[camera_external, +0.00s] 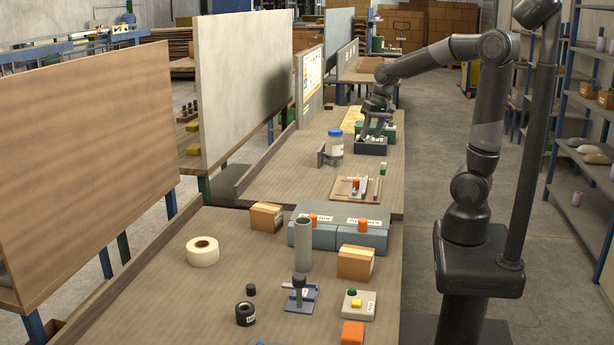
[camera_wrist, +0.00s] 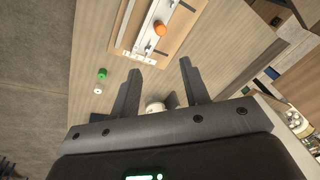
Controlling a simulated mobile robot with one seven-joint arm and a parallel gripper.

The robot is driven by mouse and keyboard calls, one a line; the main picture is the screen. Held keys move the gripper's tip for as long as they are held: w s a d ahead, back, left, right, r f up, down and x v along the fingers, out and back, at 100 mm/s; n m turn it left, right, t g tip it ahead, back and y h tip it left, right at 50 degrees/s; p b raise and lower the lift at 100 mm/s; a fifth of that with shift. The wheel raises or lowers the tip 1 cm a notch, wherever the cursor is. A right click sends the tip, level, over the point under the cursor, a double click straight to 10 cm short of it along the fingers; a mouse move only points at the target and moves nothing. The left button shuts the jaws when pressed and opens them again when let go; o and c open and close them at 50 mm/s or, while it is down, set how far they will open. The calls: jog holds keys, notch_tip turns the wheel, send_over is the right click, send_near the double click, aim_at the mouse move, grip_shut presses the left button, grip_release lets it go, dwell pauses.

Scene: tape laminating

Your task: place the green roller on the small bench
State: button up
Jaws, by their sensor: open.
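A small green-topped piece with a white lower part, likely the green roller (camera_external: 382,168), stands at the right edge of the far table. In the wrist view its green part (camera_wrist: 102,73) lies left of my fingers, with a white round piece close by. A wooden board (camera_external: 340,187) carrying a pale metal strip and an orange knob lies beside it; it also shows at the top of the wrist view (camera_wrist: 128,38). I cannot tell whether this is the small bench. My gripper (camera_wrist: 161,68) is open and empty, farther back above the table near a dark bin (camera_external: 371,148).
A jar with a blue lid (camera_external: 335,143) stands left of the bin. Upright panels (camera_external: 245,80) line the left side.

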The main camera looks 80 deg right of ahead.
jog(key=s+a+r+n+t, duration=0.1)
jog(key=s+a+n, duration=0.3)
jog(key=a, duration=0.6)
jog(key=s+a+r+n+t, duration=0.2)
jog(key=s+a+n, duration=0.3)
jog(key=a, duration=0.5)
jog(key=shift+a, duration=0.35)
